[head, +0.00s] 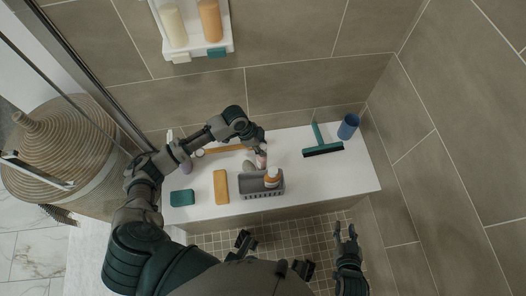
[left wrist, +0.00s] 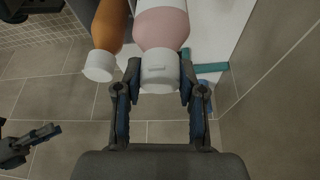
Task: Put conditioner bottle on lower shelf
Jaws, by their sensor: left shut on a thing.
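My left gripper (head: 260,146) is shut on a pink bottle with a white cap (left wrist: 158,55), above the white bench at the back of the grey basket. In the left wrist view, the gripper's fingers (left wrist: 158,85) close on both sides of the cap. Its lower end is partly hidden in the head view (head: 261,161). No label shows which bottle is the conditioner. An orange bottle with a white cap (head: 272,177) stands in the basket; it also shows in the left wrist view (left wrist: 108,30). A white wall shelf (head: 195,50) is at the top. My right gripper (head: 346,236) is open and empty.
The white bench (head: 320,181) holds a grey basket (head: 262,192), an orange sponge (head: 221,187), a teal block (head: 181,197), a squeegee (head: 322,149) and a blue cup (head: 348,126). Two bottles, cream (head: 173,25) and tan (head: 210,20), fill the wall shelf. The bench's right front is clear.

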